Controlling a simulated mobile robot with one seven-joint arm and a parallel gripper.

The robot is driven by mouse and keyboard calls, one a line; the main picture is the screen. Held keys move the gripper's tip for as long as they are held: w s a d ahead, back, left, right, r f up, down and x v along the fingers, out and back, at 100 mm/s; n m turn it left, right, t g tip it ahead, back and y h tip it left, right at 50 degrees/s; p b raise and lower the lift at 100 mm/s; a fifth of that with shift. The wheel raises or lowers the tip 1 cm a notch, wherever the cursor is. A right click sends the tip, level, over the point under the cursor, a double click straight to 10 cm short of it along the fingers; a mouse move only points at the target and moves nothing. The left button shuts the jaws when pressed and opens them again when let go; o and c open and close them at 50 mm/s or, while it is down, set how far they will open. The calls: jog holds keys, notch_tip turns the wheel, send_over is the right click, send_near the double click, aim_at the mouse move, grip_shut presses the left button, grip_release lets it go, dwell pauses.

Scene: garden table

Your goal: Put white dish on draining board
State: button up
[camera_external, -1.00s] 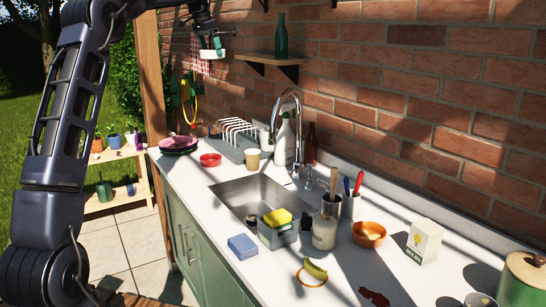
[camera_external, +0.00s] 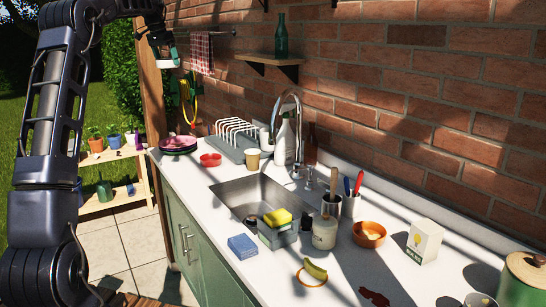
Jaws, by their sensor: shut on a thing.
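The white dish (camera_external: 168,63) is in the air at the upper left, seen nearly edge-on and small. My gripper (camera_external: 163,50) is shut on it from above, with green showing at the fingers. The dish is well above the counter and, in the picture, up and to the left of the draining board. The draining board (camera_external: 233,152) is grey-green and lies at the far end of the counter against the brick wall. A white slotted rack (camera_external: 238,130) stands on it.
Stacked dark and pink plates (camera_external: 178,144) and a red bowl (camera_external: 210,160) sit left of and in front of the board. A beige cup (camera_external: 252,160), the tap (camera_external: 288,110) and a white spray bottle (camera_external: 285,142) stand to its right. A checked towel (camera_external: 201,52) hangs behind the dish.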

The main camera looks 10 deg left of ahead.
notch_tip(320, 180, down, 42)
jog(key=shift+f, duration=0.25)
dwell(0.4)
jog(key=shift+f, duration=0.15)
jog(key=o, duration=0.8)
